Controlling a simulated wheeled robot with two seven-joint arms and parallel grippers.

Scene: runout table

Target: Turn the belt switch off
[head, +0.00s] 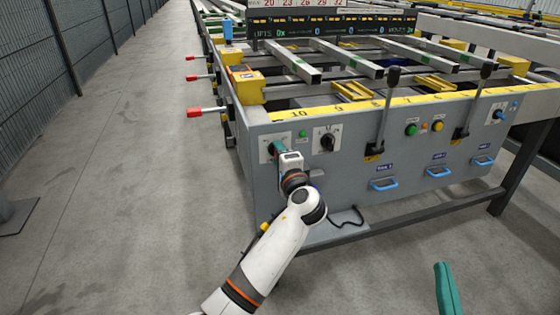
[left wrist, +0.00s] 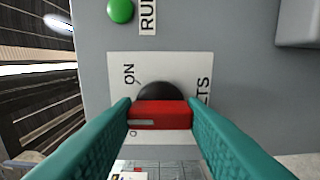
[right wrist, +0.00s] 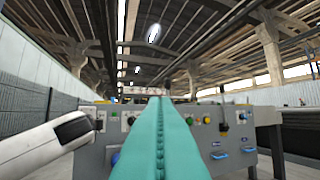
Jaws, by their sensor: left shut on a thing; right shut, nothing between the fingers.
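The belt switch has a black round base and a red handle (left wrist: 160,114) on a white plate (left wrist: 200,70) in the left wrist view. The plate reads "ON" at upper left and part of "BELTS" at the right; lettering lower left is mostly hidden by a finger. The red handle lies level across that picture, with a white mark at its left end. My left gripper (left wrist: 160,122) is shut on it, a teal finger at each end. In the head view my left gripper (head: 279,149) covers most of the switch. My right gripper (right wrist: 157,105) is shut and empty, away from the panel.
A green lamp (left wrist: 120,10) sits beside the switch plate. A second black knob (head: 327,141) is to its right on the grey panel (head: 340,180). Levers (head: 388,105), green and orange buttons and blue handles (head: 384,184) lie further right. The floor at left is clear.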

